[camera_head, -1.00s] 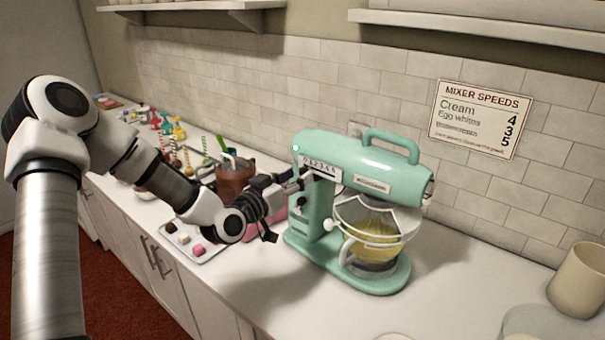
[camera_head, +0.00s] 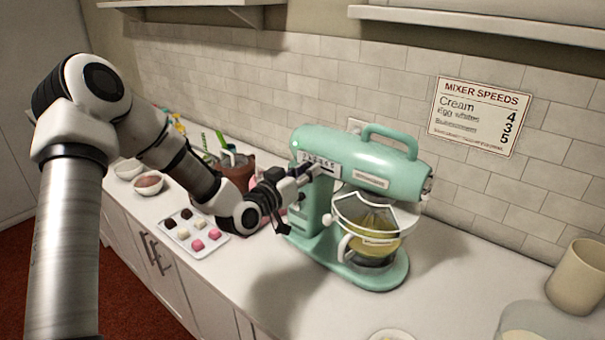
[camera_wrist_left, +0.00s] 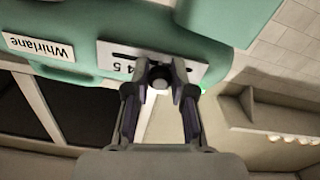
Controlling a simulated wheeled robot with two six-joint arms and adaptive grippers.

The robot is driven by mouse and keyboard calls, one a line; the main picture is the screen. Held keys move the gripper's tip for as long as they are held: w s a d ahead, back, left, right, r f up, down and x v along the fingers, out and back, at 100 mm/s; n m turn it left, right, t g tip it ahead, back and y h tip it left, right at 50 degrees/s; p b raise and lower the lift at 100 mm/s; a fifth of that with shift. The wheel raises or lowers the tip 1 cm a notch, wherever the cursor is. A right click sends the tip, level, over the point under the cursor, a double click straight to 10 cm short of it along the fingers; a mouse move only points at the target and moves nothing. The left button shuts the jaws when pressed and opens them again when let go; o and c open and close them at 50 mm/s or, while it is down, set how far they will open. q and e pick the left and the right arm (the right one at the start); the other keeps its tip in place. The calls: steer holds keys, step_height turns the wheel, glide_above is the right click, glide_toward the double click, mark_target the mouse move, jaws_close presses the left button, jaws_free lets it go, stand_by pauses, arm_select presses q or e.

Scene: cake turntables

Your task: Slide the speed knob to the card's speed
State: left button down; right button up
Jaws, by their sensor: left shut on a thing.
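The mint-green mixer (camera_head: 350,150) stands on the counter. Its white speed scale plate (camera_head: 322,164) is on the near side of the head, with small digits that are hard to read. My left gripper (camera_head: 312,172) is at this plate. In the left wrist view, my left gripper (camera_wrist_left: 160,88) is shut on the dark, round speed knob (camera_wrist_left: 160,76). Digits that look like 4 and 5 show upside down left of the knob; the fingers hide others. The card (camera_head: 478,115) on the wall lists Cream 4, Egg whites 3 and a blurred third line 5. My right gripper is not in view.
A glass bowl with yellow mix (camera_head: 372,235) sits under the mixer head. A tray of sweets (camera_head: 213,250) and a brown pot (camera_head: 238,170) stand left of the mixer. A beige cup (camera_head: 577,278) is at the right.

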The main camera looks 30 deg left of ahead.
arm_select(q)
steer(key=shift+d+r, duration=0.15)
steer(key=shift+d, duration=0.8)
steer(key=c, duration=1.2)
jaws_free()
steer(key=shift+a, duration=0.3)
steer(key=shift+o, duration=1.1)
steer(key=shift+a, duration=0.25)
steer(key=shift+d, duration=0.3)
steer(key=s, duration=0.7)
steer(key=shift+s+a, duration=0.25)
steer(key=shift+a, duration=0.15)
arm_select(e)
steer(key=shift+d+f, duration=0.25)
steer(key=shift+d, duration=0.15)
